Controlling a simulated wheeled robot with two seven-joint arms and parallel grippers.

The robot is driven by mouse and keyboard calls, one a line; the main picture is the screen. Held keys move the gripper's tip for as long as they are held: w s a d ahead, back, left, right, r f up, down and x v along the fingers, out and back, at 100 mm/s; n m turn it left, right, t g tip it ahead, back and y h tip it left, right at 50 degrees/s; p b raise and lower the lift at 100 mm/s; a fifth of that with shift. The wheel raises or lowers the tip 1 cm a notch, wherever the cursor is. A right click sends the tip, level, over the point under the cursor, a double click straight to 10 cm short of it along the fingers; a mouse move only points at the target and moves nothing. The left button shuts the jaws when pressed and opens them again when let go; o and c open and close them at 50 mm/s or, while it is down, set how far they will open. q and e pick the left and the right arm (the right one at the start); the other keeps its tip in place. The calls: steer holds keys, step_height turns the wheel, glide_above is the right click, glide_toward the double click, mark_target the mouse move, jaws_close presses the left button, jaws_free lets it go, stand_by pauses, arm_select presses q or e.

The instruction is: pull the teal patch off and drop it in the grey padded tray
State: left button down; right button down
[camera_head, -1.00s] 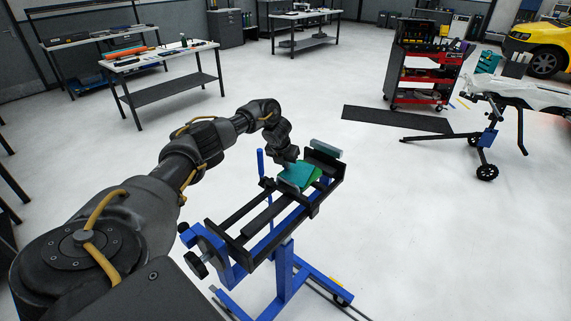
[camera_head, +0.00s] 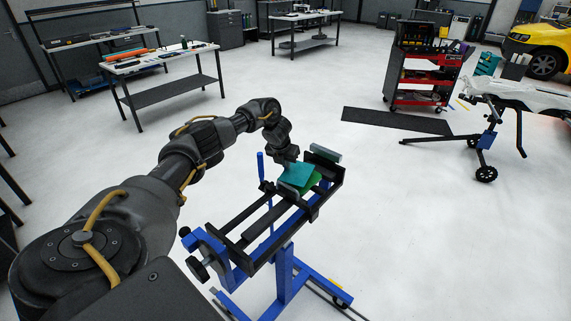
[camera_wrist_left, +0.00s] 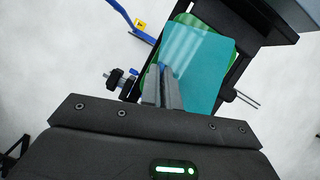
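The teal patch (camera_head: 297,174) lies tilted over a green part (camera_head: 312,181) on the black and blue stand (camera_head: 233,241). In the left wrist view the patch (camera_wrist_left: 200,62) is a flat square sheet, with green (camera_wrist_left: 184,19) showing past its upper and left edges. My left gripper (camera_head: 290,163) is at the patch's near left side. In the left wrist view its fingers (camera_wrist_left: 165,75) are close together at the patch's lower left edge and appear to pinch it. The fingertip contact is partly hidden. My right gripper is out of view. I cannot clearly pick out the grey padded tray.
A grey padded bar (camera_head: 325,149) sits at the stand's far end. A blue upright handle (camera_head: 261,166) rises left of the stand. A workbench (camera_head: 165,58), a red tool cart (camera_head: 423,75) and a black floor mat (camera_head: 397,121) are farther off. Floor around the stand is mostly clear.

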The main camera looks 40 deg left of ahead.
mark_target(287, 171)
arm_select(q)
steer(key=shift+r+p, duration=2)
steer(key=shift+r, duration=0.7)
steer(key=shift+d+m, duration=0.3)
steer(key=shift+m, duration=0.2)
steer(key=s+d+m+g+h+b, duration=0.1)
steer(key=s+d+m+h, duration=0.15)
steer(key=d+m, duration=0.7)
steer(key=s+d+m+g+h+b, duration=0.1)
steer(key=d+m+h, duration=0.35)
steer(key=d, duration=0.75)
steer(key=s+d+m+g+y+b, duration=0.1)
steer(key=s+d+m+g+b, duration=0.1)
steer(key=s+d+m, duration=0.3)
steer(key=s+d+m+g+b, duration=0.3)
steer(key=s+m, duration=0.6)
steer(key=s, duration=0.4)
steer(key=shift+s+d+r+y+b, duration=0.2)
steer(key=shift+d+y+b, duration=0.2)
steer(key=shift+d+b, duration=0.45)
